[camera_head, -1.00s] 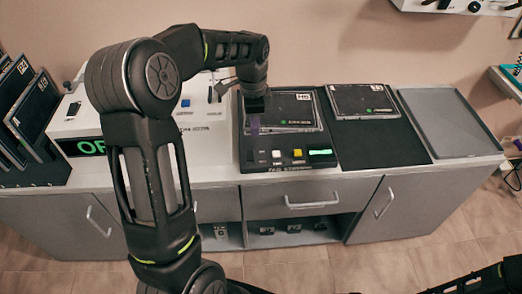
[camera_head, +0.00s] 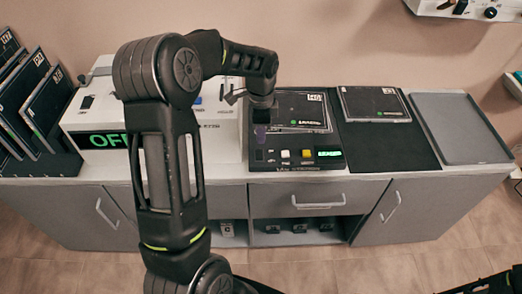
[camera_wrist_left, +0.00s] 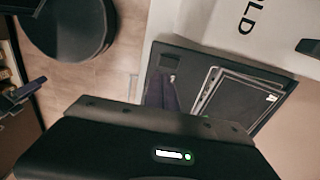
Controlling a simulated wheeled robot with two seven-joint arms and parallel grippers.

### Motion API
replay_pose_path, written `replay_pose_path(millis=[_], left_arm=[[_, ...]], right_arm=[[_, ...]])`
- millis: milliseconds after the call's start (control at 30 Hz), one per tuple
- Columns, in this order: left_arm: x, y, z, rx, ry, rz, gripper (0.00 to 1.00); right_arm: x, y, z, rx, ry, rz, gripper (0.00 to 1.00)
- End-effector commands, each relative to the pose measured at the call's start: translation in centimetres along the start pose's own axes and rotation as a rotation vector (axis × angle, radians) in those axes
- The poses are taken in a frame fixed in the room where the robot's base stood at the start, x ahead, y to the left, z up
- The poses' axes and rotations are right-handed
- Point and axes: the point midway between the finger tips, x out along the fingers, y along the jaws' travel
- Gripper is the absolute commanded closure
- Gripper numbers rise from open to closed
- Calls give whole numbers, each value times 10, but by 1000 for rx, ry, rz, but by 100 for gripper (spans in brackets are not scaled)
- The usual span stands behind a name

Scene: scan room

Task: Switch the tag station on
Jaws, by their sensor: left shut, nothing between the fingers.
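The tag station (camera_head: 345,165) is a black unit on the counter with a dark square at its front left, a white button (camera_head: 285,155), a yellow button (camera_head: 306,154) and a lit green display (camera_head: 328,154). Its lettering is too small to read surely. A flat dark case (camera_head: 300,108) lies on its rear part. My left gripper (camera_head: 261,137), with purple fingers, is shut and empty, pointing down just above the station's front left, close to the dark square (camera_head: 259,155). Contact cannot be told. In the left wrist view its fingers (camera_wrist_left: 160,92) show before the station.
A white machine (camera_head: 75,122) with a green display stands left, partly behind my left arm. A rack (camera_head: 40,168) of dark cases is farther left. A second case (camera_head: 374,103) lies on a black mat (camera_head: 385,145); a grey tray (camera_head: 460,130) at right is empty.

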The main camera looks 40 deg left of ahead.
Motion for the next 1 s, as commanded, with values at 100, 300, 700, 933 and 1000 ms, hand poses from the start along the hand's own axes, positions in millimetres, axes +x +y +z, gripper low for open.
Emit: replay_pose_path(millis=[100, 300, 700, 933, 1000], left_arm=[[25, 1, 1, -1, -2, 5, 100], [59, 1, 0, -1, 0, 4, 100], [80, 0, 0, -1, 1, 0, 100], [84, 1, 0, -1, 1, 0, 100], [85, 2, 0, 0, 1, 0, 100]], right_arm=[[-5, -2, 0, 1, -1, 2, 19], [-12, -4, 1, 3, -3, 4, 19], [-14, -4, 2, 4, -5, 6, 19], [-10, -3, 2, 3, -4, 5, 19], [-8, -2, 1, 3, -3, 3, 19]])
